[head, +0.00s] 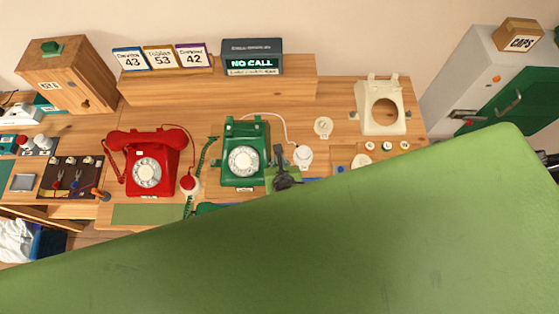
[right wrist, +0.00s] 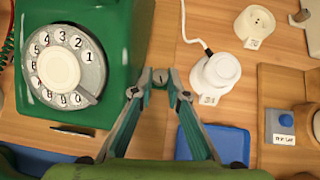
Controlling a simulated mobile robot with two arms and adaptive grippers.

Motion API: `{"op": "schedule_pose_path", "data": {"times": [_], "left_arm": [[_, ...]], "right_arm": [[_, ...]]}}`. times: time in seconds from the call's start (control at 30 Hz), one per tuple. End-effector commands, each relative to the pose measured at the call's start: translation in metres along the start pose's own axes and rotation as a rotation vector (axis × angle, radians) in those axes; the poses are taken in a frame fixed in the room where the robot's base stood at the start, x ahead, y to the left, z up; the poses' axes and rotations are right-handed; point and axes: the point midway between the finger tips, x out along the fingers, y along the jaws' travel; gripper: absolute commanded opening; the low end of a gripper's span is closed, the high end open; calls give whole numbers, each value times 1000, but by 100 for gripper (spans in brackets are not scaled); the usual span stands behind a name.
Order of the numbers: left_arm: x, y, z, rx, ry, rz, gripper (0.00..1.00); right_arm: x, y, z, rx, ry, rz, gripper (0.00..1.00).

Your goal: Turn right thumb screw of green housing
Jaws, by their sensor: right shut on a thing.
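The green housing (head: 245,155) is a dial telephone body in the middle of the table. It fills the left of the right wrist view (right wrist: 118,45), with its numbered dial (right wrist: 60,65). My right gripper (right wrist: 160,78) is at the housing's right side, its two fingertips shut on a small grey screw head (right wrist: 160,76) with a slot mark. In the head view my right gripper (head: 280,168) shows as a dark shape beside the housing's lower right. The fingertips hide the sides of the screw. My left gripper is not in view.
A white round part with a cable (right wrist: 215,75) stands close right of my gripper. A blue piece (right wrist: 215,143) lies below it. A red phone (head: 150,160) stands left, a cream shell (head: 382,105) right. My green arm covers the head view's lower right.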

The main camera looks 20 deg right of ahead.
Motion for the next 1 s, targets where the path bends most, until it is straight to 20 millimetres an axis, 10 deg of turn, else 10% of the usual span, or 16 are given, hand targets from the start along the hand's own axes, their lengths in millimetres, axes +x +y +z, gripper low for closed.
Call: {"op": "schedule_pose_path", "data": {"times": [0.43, 0.53, 1.0], "left_arm": [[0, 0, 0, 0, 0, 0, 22], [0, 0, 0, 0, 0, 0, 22], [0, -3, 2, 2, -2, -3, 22]], "right_arm": [[1, 0, 4, 7, -8, -7, 0], [1, 0, 4, 7, -8, -6, 32], [-1, 4, 1, 7, -1, 2, 32]]}}
